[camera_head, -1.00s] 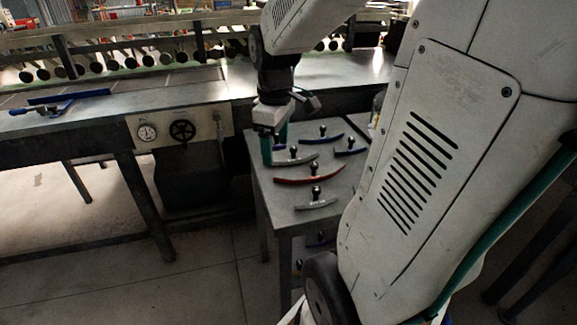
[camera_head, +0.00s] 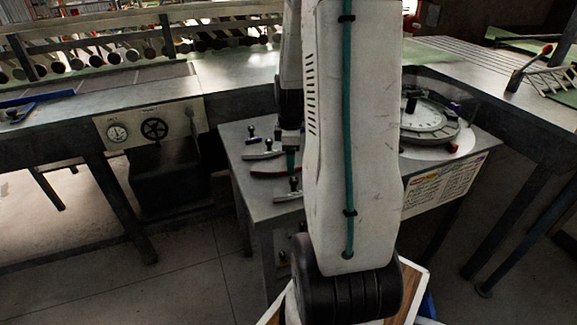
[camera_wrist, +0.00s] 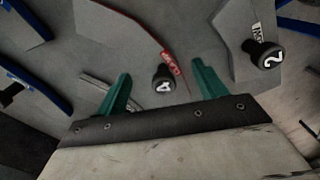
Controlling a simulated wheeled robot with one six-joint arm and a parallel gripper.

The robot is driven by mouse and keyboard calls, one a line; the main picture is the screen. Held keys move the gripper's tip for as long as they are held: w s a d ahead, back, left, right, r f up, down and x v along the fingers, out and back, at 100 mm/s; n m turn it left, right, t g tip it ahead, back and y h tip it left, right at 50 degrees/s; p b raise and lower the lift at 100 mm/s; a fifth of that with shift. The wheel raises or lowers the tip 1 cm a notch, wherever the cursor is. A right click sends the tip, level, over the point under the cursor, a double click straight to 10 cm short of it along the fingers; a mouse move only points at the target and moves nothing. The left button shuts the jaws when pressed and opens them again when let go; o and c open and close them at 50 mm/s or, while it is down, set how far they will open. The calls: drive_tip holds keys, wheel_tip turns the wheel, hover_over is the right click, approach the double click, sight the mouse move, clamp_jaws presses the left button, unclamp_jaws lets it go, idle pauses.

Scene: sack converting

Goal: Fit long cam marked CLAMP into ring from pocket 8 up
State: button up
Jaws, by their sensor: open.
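My gripper (camera_wrist: 162,70) is open, its two green fingers on either side of a black knob marked 4 (camera_wrist: 162,78). The red curved cam (camera_wrist: 147,32) with a red label lies beside that knob; I cannot read the label surely. A wide grey cam (camera_wrist: 232,40) has a knob marked 2 and a white label, also unclear. A short grey cam (camera_wrist: 97,90) shows left of the fingers. No cam is legibly marked CLAMP. In the head view, my gripper (camera_head: 291,160) is low over the cams, partly hidden by my arm. The round ring (camera_head: 447,134) lies right of my arm.
The grey cam table (camera_head: 232,150) also holds blue cams (camera_wrist: 45,95), seen at left in the wrist view. A lever rack (camera_head: 555,78) is at far right.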

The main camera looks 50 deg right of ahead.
drive_tip(key=shift+f, duration=0.65)
drive_tip(key=c, duration=1.4)
